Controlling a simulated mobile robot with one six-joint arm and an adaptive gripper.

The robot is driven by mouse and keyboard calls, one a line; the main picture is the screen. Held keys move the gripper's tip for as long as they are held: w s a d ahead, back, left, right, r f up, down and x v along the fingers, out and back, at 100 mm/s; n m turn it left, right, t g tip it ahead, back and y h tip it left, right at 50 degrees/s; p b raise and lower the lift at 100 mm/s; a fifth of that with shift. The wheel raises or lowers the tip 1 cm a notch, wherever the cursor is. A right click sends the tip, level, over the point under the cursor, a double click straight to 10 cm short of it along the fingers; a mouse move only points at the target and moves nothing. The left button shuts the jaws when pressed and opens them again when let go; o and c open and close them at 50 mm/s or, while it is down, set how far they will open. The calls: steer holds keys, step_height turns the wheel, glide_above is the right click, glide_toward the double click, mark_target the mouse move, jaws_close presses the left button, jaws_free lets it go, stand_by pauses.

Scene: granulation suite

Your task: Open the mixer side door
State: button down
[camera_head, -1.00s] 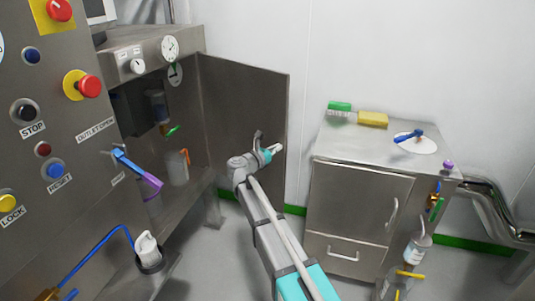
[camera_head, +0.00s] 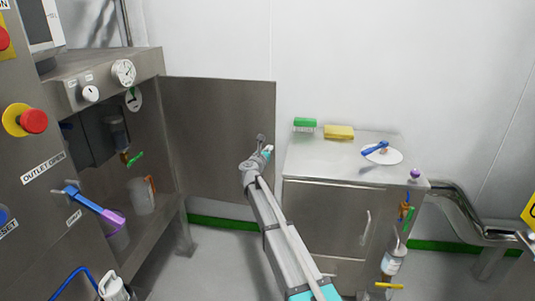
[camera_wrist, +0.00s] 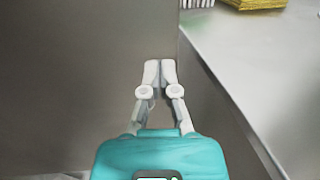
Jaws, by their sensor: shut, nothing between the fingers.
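The mixer side door (camera_head: 222,120) is a flat grey steel panel. It stands swung out from the mixer cabinet (camera_head: 110,95), and the cabinet's inside shows. My gripper (camera_head: 268,150) is at the door's free right edge in the head view. In the wrist view my gripper (camera_wrist: 159,66) has its fingertips together and empty. They lie in front of the door panel (camera_wrist: 80,70), close to its edge. I cannot tell whether they touch it. The door's handle is not clearly visible in the wrist view.
A steel cabinet (camera_head: 320,220) stands right of the door, with a green brush (camera_head: 305,124), a yellow sponge (camera_head: 339,132) and a white disc with a blue handle (camera_head: 382,153) on top. Its top (camera_wrist: 255,60) is close to my gripper. A pipe (camera_head: 468,210) runs at right.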

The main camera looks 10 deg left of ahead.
steer(key=shift+w, duration=0.25)
steer(key=shift+s+a, duration=0.2)
steer(key=d+v, duration=0.2)
steer(key=v, duration=1.1)
steer(key=shift+s, duration=0.5)
